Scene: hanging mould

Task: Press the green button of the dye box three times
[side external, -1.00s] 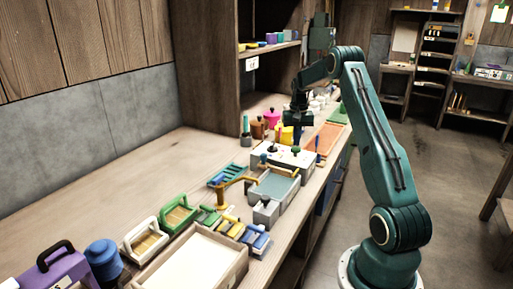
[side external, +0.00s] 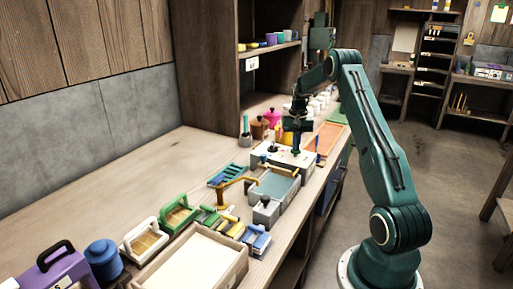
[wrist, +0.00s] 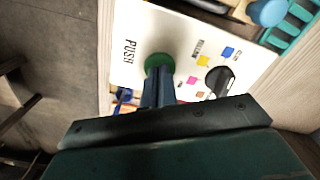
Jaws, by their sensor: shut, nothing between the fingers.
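The dye box (side external: 276,153) stands on the bench with a pale top, below my gripper. Its round green button (wrist: 158,62) shows in the wrist view beside the printed word PUSH. My gripper (side external: 296,150) points down at the button with its fingers together and empty. In the wrist view the fingertips (wrist: 158,76) overlap the near edge of the button; they look at or just above it, and I cannot tell whether they touch. In the side view the fingers hide most of the button.
A black knob (wrist: 219,80) and small coloured squares sit beside the button on the box top. A grey tray (side external: 274,184) stands in front of the box. Coloured pots (side external: 271,117) stand behind. The bench to the left (side external: 140,175) is clear.

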